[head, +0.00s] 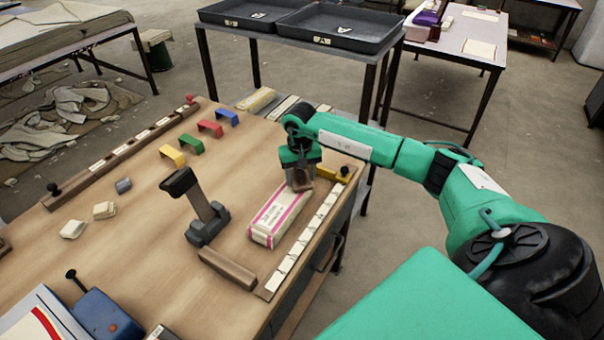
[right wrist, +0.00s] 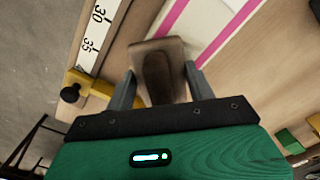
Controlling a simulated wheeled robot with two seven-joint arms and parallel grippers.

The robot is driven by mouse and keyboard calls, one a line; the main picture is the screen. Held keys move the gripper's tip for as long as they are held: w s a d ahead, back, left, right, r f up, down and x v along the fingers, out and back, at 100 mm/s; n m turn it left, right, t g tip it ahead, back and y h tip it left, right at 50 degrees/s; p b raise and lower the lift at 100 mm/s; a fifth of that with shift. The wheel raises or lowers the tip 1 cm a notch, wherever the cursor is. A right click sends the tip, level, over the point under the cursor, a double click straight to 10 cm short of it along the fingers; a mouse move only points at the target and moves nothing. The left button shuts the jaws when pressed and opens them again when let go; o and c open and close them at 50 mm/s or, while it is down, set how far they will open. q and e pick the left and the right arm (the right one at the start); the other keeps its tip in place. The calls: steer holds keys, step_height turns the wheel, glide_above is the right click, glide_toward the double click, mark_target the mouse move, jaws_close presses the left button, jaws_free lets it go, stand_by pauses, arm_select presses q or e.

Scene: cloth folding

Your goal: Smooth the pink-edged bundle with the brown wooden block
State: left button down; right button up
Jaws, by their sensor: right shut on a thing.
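The pink-edged bundle (head: 277,217) is a long cream packet with pink stripes and small print. It lies flat on the bench near its right edge, and part of it shows in the right wrist view (right wrist: 208,28). My right gripper (head: 300,180) is at the bundle's far end. It is shut on the brown wooden block (right wrist: 172,47), whose rounded grip sits between the two grey fingers (right wrist: 160,88). The block is at the bundle's far end; whether it touches the bundle I cannot tell. My left gripper is not in view.
A marked ruler strip (head: 305,240) runs along the bench's right edge. A dark grey upright tool (head: 207,222) stands left of the bundle, and a brown wooden bar (head: 228,268) lies in front. Several coloured arches (head: 210,128) stand farther back.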

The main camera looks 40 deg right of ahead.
mark_target(289, 197)
steer(key=shift+s+a+f, duration=0.1)
steer(key=shift+s+a, duration=0.2)
steer(key=shift+a, duration=0.35)
steer(key=shift+s+a, duration=0.25)
steer(key=shift+a, duration=0.4)
steer(key=shift+s+a, duration=0.35)
steer(key=shift+a, duration=0.55)
steer(key=shift+s+a, duration=0.35)
steer(key=shift+a, duration=0.55)
steer(key=shift+d+r+p, duration=0.1)
steer(key=shift+r+p, duration=1.15)
steer(key=shift+r, duration=1.9)
steer(key=shift+r, duration=0.1)
steer(key=shift+r+p, duration=0.65)
steer(key=shift+r, duration=0.75)
